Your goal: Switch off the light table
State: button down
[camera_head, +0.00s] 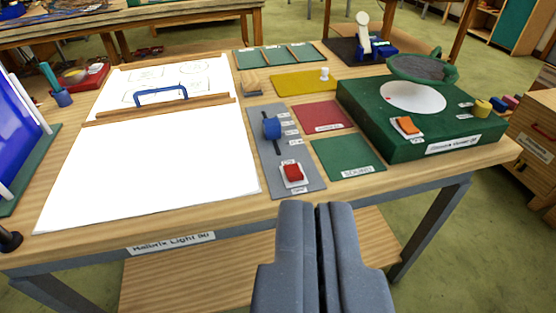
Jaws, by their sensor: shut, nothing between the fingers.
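The light table (150,160) is a bright white panel set in the wooden bench on the left. A drawing sheet and a wooden bar with a blue handle (161,96) lie across its far part. A grey control strip (267,180) runs along its right side. It carries a red rocker switch (292,173) on a white plate near the front and a blue slider knob (271,128) farther back. My gripper (321,207) is shut and empty, in front of the bench edge, nearer to me than the red switch and slightly right of it.
A green box (420,135) with an orange switch (407,126), white disc and raised lid stands on the right. Green (347,158), red (322,117) and yellow (303,82) mats lie between. A blue panel (15,135) stands at far left.

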aim_at(293, 173)
jog(key=u, duration=0.05)
jog(key=i, duration=1)
jog(key=z, duration=0.05)
